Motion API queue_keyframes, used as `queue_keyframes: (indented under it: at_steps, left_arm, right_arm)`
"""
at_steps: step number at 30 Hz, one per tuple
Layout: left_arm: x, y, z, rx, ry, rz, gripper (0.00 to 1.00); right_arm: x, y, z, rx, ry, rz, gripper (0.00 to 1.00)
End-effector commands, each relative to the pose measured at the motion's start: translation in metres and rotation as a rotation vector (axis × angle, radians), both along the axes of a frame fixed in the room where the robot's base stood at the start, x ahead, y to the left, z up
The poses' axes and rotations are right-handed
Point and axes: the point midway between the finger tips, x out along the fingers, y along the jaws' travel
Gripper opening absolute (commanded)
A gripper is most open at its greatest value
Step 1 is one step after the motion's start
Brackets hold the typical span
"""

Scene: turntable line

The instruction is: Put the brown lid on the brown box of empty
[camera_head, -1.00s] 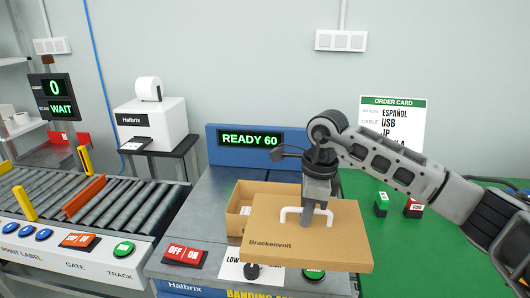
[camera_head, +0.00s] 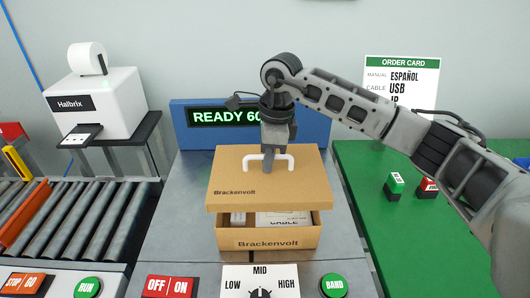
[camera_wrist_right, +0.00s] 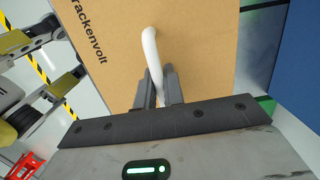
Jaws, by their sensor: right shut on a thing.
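The brown lid (camera_head: 240,188) marked Brackenvolt has a white handle on top. My right gripper (camera_head: 268,165) is shut on that handle and holds the lid over the open brown box (camera_head: 268,238). In the right wrist view the fingers (camera_wrist_right: 160,88) close around the white handle (camera_wrist_right: 151,55) above the lid (camera_wrist_right: 110,45). The box stands on the grey machine top. A gap shows at its front, where a white paper marked CABLE (camera_head: 284,218) and other light contents are visible inside. The box's back is hidden by the lid. My left gripper is not in view.
A blue display (camera_head: 310,125) reads READY 60 behind the box. The front panel has a red OFF/ON switch (camera_head: 170,287), a dial (camera_head: 260,292) and a green BAND button (camera_head: 333,285). A roller conveyor (camera_head: 85,215) is left; a green table (camera_head: 390,240) is right.

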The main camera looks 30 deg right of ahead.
Motion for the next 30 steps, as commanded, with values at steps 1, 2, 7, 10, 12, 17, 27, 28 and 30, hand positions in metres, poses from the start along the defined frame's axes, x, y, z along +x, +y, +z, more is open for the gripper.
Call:
queue_keyframes:
  at_steps: [1, 2, 7, 10, 12, 17, 27, 28, 30]
  left_arm:
    - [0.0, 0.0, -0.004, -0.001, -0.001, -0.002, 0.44]
    - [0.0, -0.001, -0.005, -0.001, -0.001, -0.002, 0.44]
    - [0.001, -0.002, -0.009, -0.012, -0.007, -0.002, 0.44]
    - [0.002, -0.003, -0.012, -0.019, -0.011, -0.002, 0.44]
    - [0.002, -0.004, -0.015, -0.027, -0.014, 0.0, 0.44]
    - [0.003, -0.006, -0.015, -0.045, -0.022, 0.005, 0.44]
    - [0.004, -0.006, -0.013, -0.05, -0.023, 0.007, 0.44]
    - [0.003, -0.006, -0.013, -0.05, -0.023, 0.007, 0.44]
    - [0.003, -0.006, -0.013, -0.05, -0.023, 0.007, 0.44]
  right_arm:
    - [0.0, 0.0, -0.007, 0.0, 0.001, 0.0, 0.0]
    - [0.0, 0.0, -0.009, 0.0, 0.001, 0.0, 0.0]
    - [0.0, 0.0, -0.026, 0.0, -0.001, 0.0, 0.0]
    - [0.0, 0.0, -0.036, 0.001, -0.001, -0.001, 0.0]
    - [0.0, 0.0, -0.043, 0.0, -0.001, 0.0, 0.0]
    - [0.0, 0.0, -0.052, 0.0, -0.001, 0.0, 0.0]
    - [0.0, 0.0, -0.052, 0.0, -0.001, 0.0, 0.0]
    - [0.0, 0.0, -0.052, 0.0, -0.001, 0.0, 0.0]
    - [0.0, 0.0, -0.052, 0.0, -0.001, 0.0, 0.0]
